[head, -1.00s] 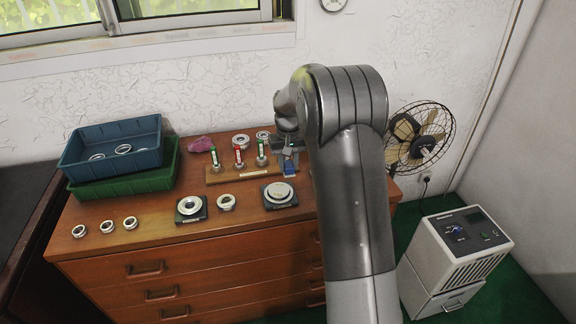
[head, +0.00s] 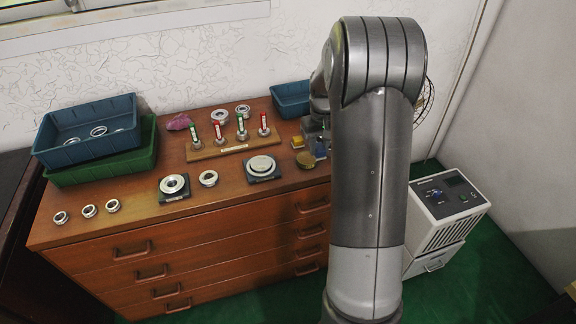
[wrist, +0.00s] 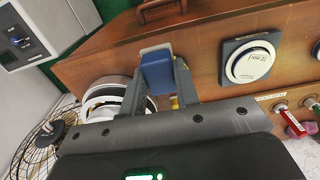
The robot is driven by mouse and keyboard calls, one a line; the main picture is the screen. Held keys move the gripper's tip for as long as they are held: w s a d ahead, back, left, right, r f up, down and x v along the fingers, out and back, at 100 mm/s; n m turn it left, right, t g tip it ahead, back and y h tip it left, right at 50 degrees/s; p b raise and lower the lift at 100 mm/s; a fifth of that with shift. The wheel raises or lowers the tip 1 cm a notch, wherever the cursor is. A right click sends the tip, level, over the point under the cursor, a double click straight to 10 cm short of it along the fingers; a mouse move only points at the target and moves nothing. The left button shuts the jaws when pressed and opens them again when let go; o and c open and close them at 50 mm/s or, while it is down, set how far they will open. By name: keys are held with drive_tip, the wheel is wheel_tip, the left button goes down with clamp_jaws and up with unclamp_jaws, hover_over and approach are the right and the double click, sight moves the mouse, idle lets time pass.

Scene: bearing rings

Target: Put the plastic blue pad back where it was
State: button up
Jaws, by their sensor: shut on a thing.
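The blue pad (wrist: 157,72) is a small block clamped between the fingers of my gripper (wrist: 160,84) in the wrist view. My gripper also shows in the head view (head: 317,132), over the right end of the dresser top, mostly hidden behind my arm. In the wrist view the pad shows against the dresser's front edge; its height above the top is hard to tell.
A wooden rack (head: 222,150) with several red and green tagged posts stands left of my gripper. Rings on dark pads (head: 262,167) lie in front. A blue bin (head: 291,98) is behind; stacked blue and green bins (head: 90,135) stand at left.

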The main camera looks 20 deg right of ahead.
hover_over(288, 170)
wheel_tip(288, 170, down, 6)
drive_tip(key=shift+f, duration=1.95)
drive_tip(key=shift+f, duration=0.15)
drive_tip(key=o, duration=0.7)
drive_tip(key=shift+c, duration=0.2)
